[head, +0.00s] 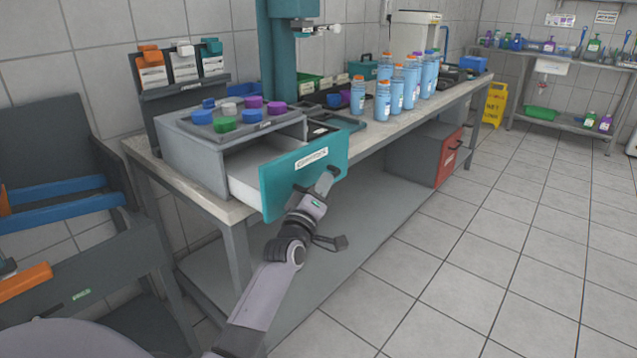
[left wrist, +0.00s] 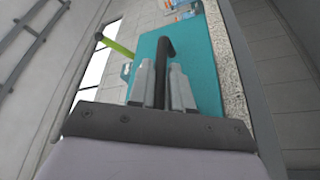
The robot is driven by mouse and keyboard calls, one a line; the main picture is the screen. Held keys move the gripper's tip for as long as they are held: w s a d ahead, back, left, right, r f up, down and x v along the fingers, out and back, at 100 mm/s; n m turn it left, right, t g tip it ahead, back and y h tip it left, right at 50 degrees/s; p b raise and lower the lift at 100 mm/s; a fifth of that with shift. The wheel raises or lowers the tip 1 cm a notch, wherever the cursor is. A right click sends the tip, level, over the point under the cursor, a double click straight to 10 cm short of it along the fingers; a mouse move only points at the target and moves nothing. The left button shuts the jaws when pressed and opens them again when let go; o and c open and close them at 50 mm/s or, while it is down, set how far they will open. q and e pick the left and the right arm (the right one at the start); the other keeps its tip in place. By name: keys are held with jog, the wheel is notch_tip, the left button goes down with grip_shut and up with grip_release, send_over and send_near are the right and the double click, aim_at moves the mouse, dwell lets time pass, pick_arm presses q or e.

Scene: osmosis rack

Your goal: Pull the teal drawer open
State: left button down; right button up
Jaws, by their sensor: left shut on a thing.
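The teal drawer (head: 282,186) stands pulled out from the grey cabinet on the bench, with its white inside showing behind the teal front. My left gripper (head: 325,181) is at the right part of the drawer front. In the left wrist view its two fingers (left wrist: 162,88) are shut on a dark bar handle (left wrist: 164,62) in front of the teal panel (left wrist: 195,60). In the head view the gripper hides most of the handle. My right gripper is not in view.
Colored knobs (head: 226,124) sit on top of the grey cabinet (head: 180,160). Several blue bottles (head: 397,92) stand farther along the bench. A red drawer box (head: 449,158) is on the lower shelf. The tiled floor (head: 470,270) at right is clear.

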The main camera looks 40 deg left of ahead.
pick_arm(q)
jog(key=d+p, duration=0.3)
jog(key=d, duration=0.5)
jog(key=shift+s, duration=0.35)
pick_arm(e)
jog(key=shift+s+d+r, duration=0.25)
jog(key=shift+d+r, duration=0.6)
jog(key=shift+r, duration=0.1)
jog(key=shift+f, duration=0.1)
pick_arm(q)
jog(key=c, duration=1.1)
grip_release()
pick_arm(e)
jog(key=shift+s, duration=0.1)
